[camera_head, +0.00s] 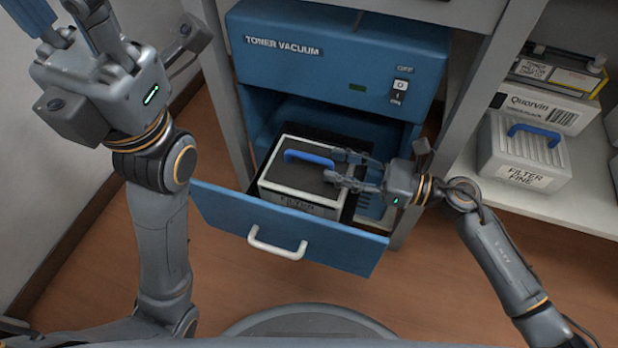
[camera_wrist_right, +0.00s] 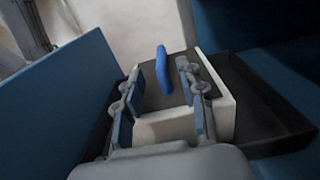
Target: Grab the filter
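The filter (camera_head: 300,203) is a pale box with a dark top and a blue handle (camera_head: 309,158). It sits in the pulled-out drawer (camera_head: 285,230) of the blue toner vacuum (camera_head: 335,55). My right gripper (camera_head: 335,168) is open over the right part of the filter, with its fingers pointing toward the handle. In the right wrist view the blue handle (camera_wrist_right: 162,70) stands beyond and between the spread fingers, and nothing is between the pads. My left gripper (camera_head: 55,12) is raised at the upper left, partly cut off by the frame, away from the drawer.
A second filter labelled "FILTER FINE" (camera_head: 525,155) stands on the white shelf (camera_head: 550,205) at the right, with a Quorvin box (camera_head: 545,108) behind it. The drawer front with its white handle (camera_head: 277,245) sticks out over the wooden floor. Grey frame posts flank the vacuum.

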